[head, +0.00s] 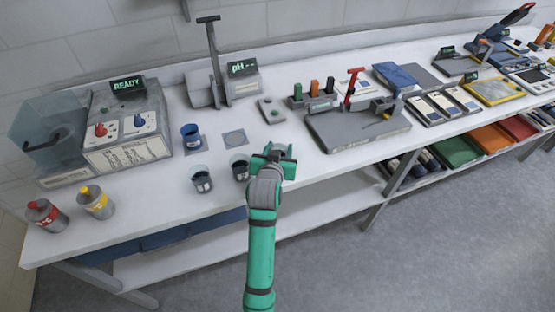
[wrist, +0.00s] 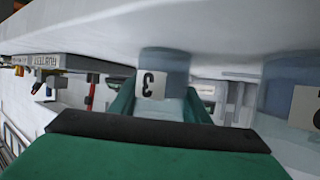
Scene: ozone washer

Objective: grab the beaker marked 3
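The beaker marked 3 (wrist: 151,62) is a bluish see-through cup with a black 3 on a white label. It shows upside down in the wrist view, straight ahead of my gripper (wrist: 158,103), with a green finger to either side. The fingers are spread apart; whether they touch the glass I cannot tell.
Another beaker (head: 201,180) stands close to its left, and a blue one (head: 191,138) sits behind on a square pad. An empty pad (head: 234,138) lies behind the near beakers. Red (head: 47,215) and yellow (head: 97,202) bottles stand far left, before the washer (head: 126,135).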

